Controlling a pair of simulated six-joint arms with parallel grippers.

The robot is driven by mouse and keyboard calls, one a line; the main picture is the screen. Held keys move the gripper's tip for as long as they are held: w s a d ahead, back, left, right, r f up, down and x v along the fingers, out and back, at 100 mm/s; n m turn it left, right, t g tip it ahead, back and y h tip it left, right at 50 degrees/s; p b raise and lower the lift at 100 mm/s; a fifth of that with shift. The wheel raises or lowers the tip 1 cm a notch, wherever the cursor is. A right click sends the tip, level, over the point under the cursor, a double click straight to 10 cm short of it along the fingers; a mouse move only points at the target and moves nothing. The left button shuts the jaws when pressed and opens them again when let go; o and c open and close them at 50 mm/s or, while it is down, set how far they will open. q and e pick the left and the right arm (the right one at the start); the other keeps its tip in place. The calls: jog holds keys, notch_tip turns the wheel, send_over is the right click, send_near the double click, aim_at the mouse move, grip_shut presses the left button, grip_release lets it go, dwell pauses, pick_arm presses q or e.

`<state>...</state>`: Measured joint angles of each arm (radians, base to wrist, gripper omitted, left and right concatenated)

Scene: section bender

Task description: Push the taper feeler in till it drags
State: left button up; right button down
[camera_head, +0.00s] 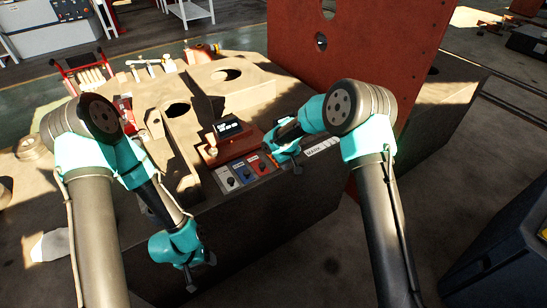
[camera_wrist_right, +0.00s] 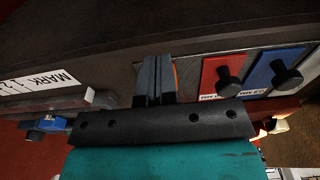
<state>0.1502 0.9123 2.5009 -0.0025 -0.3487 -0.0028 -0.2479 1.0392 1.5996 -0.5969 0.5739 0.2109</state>
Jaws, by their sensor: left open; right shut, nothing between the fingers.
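My right gripper (camera_head: 283,160) is at the front edge of the bench, between the red plate (camera_head: 259,164) and the white MARK label (camera_head: 321,148). In the right wrist view its two dark fingers (camera_wrist_right: 155,78) are together with nothing held. A sliver of orange shows just behind them, mostly hidden. I cannot pick out the taper feeler for certain; a grey bar (camera_wrist_right: 72,104) and a small blue piece (camera_wrist_right: 47,124) show left of the fingers. My left gripper (camera_head: 190,279) hangs open and empty in front of the bench, well away from the plates.
A blue plate (camera_head: 243,172) and a grey plate (camera_head: 226,180), each with a black knob, lie beside the red one. A red-brown block with a dark display (camera_head: 228,128) stands behind them. A tall red panel (camera_head: 365,55) rises at the back right.

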jog(key=shift+f, duration=0.1)
dwell(0.6)
jog(key=shift+f, duration=0.7)
jog(key=shift+w+a, duration=0.3)
jog(key=shift+w, duration=0.25)
jog(key=shift+w+a, duration=0.3)
jog(key=shift+w, duration=0.2)
dwell(1.8)
jog(key=shift+s+d, duration=0.5)
jog(key=shift+s, duration=0.4)
jog(key=shift+r, duration=0.1)
notch_tip(320, 180, up, 7)
dwell(1.0)
